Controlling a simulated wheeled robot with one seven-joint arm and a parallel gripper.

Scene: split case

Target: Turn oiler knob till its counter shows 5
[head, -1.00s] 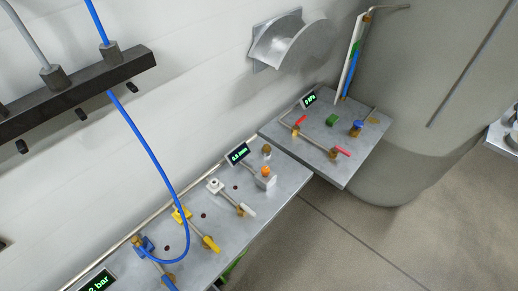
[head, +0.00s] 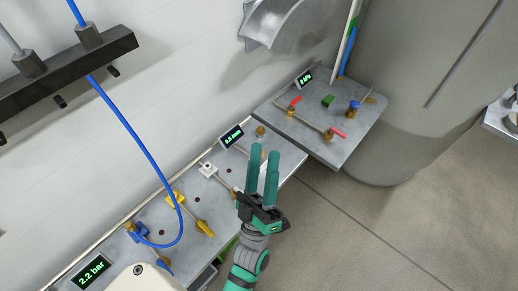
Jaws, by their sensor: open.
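My gripper (head: 265,150) is teal, with its two fingers pointing up the picture and apart, nothing seen held between them. It is over the grey bench, in front of the spot of the orange knob (head: 263,153). Only a sliver of that knob shows between the fingers; its silver block is hidden. I cannot tell whether the fingers touch it. A small black counter display (head: 232,136) with green digits stands just left of the fingers; its text is too small to read surely.
White (head: 208,169), yellow (head: 204,228) and blue fittings sit along the bench (head: 283,164), with a blue hose (head: 150,154) arching over. A "2.2 bar" display (head: 91,271) is lower left. A second plate (head: 350,118) with red-handled valves (head: 338,133) lies at upper right. Floor at right is clear.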

